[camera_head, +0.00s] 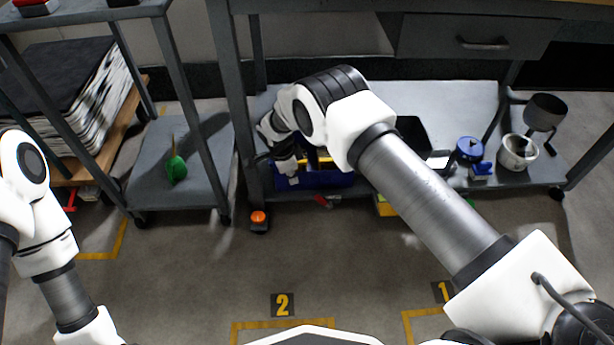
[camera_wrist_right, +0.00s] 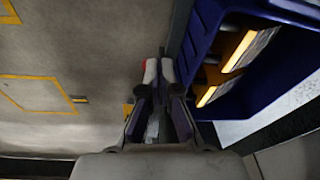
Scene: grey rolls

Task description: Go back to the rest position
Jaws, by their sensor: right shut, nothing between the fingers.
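My right arm reaches up from the lower right in the head view and bends down at its far end. My right gripper (camera_wrist_right: 158,72) is shut and empty in the right wrist view, with its fingers together. It is beside a blue bin (camera_wrist_right: 207,30) that holds dark items with yellow strips. In the head view, the right wrist hangs just in front of the same blue bin (camera_head: 325,180), and the fingers are hard to make out. Part of my left arm stands at the left edge of the head view, but its gripper is out of view.
The bin sits on the low shelf (camera_head: 470,100) of a grey workbench. A blue object (camera_head: 469,149) and a pale pot (camera_head: 517,152) stand right. A grey cart (camera_head: 205,150) holds a green item (camera_head: 176,168). An orange-topped object (camera_head: 258,218) is on the floor. Floor in front is clear.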

